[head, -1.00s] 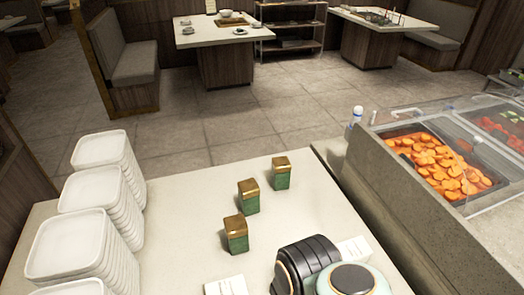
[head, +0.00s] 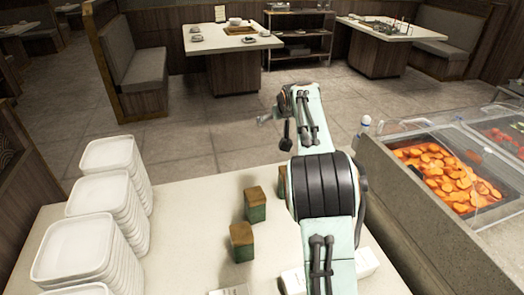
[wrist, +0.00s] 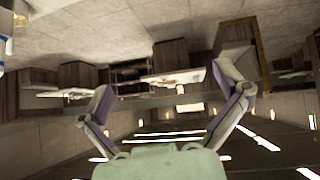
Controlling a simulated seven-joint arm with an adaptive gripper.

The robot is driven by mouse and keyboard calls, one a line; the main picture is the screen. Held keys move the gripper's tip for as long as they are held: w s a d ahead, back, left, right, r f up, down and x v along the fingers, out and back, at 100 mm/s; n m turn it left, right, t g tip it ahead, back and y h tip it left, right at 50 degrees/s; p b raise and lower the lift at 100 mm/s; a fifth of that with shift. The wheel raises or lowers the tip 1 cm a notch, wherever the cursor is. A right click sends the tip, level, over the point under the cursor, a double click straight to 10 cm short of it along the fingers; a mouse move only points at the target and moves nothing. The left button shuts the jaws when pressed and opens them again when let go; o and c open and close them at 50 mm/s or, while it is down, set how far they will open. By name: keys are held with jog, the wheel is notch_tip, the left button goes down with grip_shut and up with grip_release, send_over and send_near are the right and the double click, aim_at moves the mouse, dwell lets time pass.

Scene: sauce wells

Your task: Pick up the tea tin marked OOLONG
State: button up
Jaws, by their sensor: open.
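Three green tins with brown-gold lids stand on the pale counter in the head view: a near tin (head: 241,242), a middle tin (head: 254,204) and a far tin (head: 283,182) partly hidden behind my arm. No lettering is readable on them, so I cannot tell which is marked OOLONG. My gripper (wrist: 163,78) is open and empty in the wrist view, its two fingers spread wide. It points out toward the room, and no tin shows between or near the fingers. In the head view my arm reaches past the tins on their right.
Stacks of white square plates (head: 80,244) fill the counter's left side. White cards lie near the front, one at the right (head: 366,262). A glass-covered food bar (head: 415,200) stands to the right.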

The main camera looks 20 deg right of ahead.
jog(key=w+d+f+g, duration=0.1)
jog(key=f, duration=0.6)
jog(key=w+d+f+g, duration=0.1)
jog(key=d+f, duration=0.1)
jog(key=f, duration=0.6)
jog(key=w+d+f+g, duration=0.1)
jog(key=d+f, duration=0.1)
jog(key=f, duration=0.5)
jog(key=shift+d+f+h, duration=0.15)
jog(key=shift+h, duration=0.15)
jog(key=shift+x, duration=0.75)
jog(key=c, duration=1.4)
